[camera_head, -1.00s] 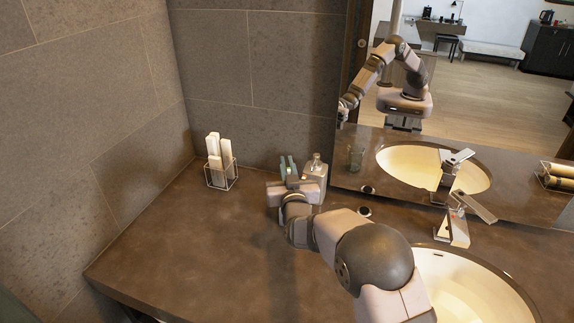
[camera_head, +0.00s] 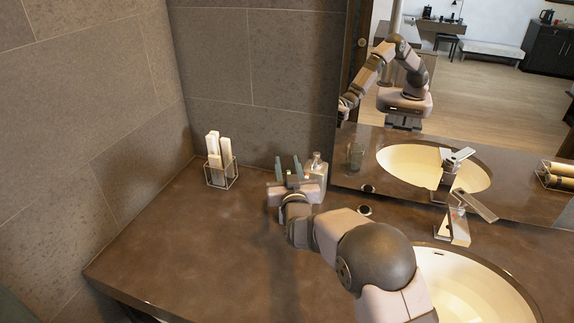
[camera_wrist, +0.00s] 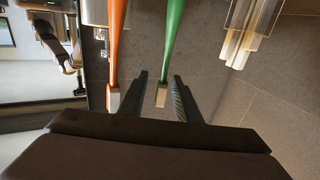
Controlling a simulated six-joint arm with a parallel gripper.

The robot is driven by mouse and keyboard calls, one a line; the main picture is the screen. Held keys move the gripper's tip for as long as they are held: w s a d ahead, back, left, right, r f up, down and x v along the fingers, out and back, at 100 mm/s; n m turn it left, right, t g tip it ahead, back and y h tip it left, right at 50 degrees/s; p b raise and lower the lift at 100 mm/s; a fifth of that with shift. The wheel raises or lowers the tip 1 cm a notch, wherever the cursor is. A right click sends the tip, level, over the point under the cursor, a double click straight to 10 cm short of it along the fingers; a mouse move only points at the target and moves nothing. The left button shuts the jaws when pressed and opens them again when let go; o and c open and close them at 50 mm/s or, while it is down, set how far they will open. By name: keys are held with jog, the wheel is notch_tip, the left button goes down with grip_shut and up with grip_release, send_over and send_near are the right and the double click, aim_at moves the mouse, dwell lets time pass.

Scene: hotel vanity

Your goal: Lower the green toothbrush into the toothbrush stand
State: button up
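In the wrist view the green toothbrush (camera_wrist: 172,40) runs down from the top edge, its pale bristle end between the two dark fingers. My gripper (camera_wrist: 159,76) is open there, with a visible gap on each side of the brush. In the head view my gripper (camera_head: 287,162) is near the back wall beside the soap dispenser, fingers spread and pointing to the back. An orange toothbrush (camera_wrist: 116,45) is left of the fingers in the wrist view. The toothbrush stand is not clearly visible; the lower ends of both brushes are out of frame.
A metal-and-glass soap dispenser (camera_head: 316,172) stands close on the gripper's right. A wire holder (camera_head: 235,178) with white rolls stands to the left. The mirror (camera_head: 420,145), faucet (camera_head: 455,225) and sink (camera_head: 465,290) are to the right. The front-left counter (camera_head: 190,250) is clear.

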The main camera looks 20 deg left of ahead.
jog(key=b+v, duration=0.2)
jog(key=v, duration=0.5)
jog(key=shift+w, duration=0.1)
dwell(0.9)
notch_tip(320, 180, up, 6)
jog(key=w+m+t, duration=0.1)
jog(key=m, duration=0.1)
jog(key=d+f+g+h+p, duration=0.1)
jog(key=d+f+g+h, duration=0.1)
jog(key=d, duration=0.4)
jog(key=s+d+f+m+g+h, duration=0.1)
jog(key=s+d+f+g, duration=0.2)
jog(key=d+f, duration=0.3)
jog(key=s+d+f+g+h, duration=0.2)
jog(key=s+d+f+g, duration=0.15)
jog(key=d, duration=0.35)
jog(key=s+d+f+g+h, duration=0.1)
jog(key=s+d+f+g, duration=0.1)
jog(key=s+d, duration=0.3)
jog(key=s+d+f+m+g+p, duration=0.1)
jog(key=s+d+f+g, duration=0.2)
jog(key=s, duration=0.9)
jog(key=s+d+f+m+g+h, duration=0.1)
jog(key=s+d+f+g, duration=0.2)
jog(key=s+d, duration=0.5)
jog(key=shift+s+d+g+h+p, duration=0.35)
jog(key=shift+s+d+g, duration=0.1)
jog(key=shift+s, duration=0.25)
